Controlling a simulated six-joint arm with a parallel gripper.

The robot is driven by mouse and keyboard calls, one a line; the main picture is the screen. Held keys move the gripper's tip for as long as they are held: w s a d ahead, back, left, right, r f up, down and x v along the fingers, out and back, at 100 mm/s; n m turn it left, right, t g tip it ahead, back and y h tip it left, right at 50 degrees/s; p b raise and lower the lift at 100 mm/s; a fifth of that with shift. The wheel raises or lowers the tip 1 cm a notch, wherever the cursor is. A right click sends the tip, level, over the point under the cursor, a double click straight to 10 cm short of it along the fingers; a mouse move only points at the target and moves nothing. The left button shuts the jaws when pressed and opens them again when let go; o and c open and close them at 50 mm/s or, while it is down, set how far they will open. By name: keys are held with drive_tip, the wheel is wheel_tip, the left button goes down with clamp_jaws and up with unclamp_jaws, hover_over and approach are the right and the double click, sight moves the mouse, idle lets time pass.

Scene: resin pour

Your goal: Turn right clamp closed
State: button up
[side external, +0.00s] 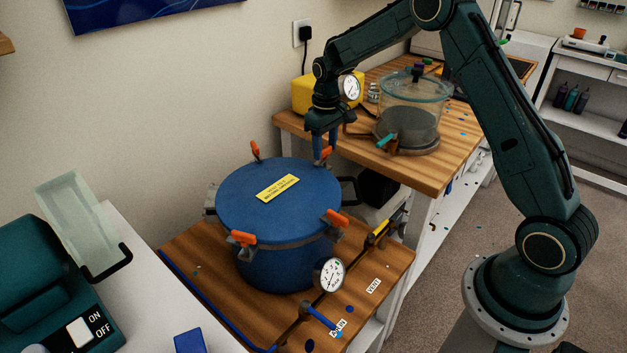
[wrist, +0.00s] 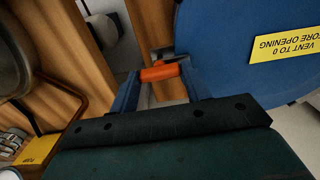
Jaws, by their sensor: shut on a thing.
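The blue pressure pot (side external: 278,205) stands on the wooden bench with its flat lid on and a yellow label on top. Orange-handled clamps sit around its rim: one at the back left (side external: 255,150), one at the front (side external: 243,238) and one at the right front (side external: 336,219). My gripper (side external: 322,158) is at the back right of the rim, pointing down, shut on the orange clamp handle (side external: 327,152) there. In the wrist view this orange handle (wrist: 160,73) lies crosswise between the two blue fingers of my gripper (wrist: 160,85). The lid (wrist: 235,55) is just beside it.
A gauge (side external: 329,274) and a blue valve handle (side external: 319,319) stand at the pot's front right. A clear vacuum chamber (side external: 410,108) and a yellow box (side external: 313,94) are on the higher bench behind. A white counter with a green machine (side external: 50,285) is at the left.

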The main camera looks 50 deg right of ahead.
sight(325, 149)
drive_tip(key=o, duration=1)
drive_tip(key=shift+r, duration=0.2)
wheel_tip(325, 149, up, 14)
drive_tip(key=shift+f, duration=0.25)
drive_tip(key=shift+r, duration=0.1)
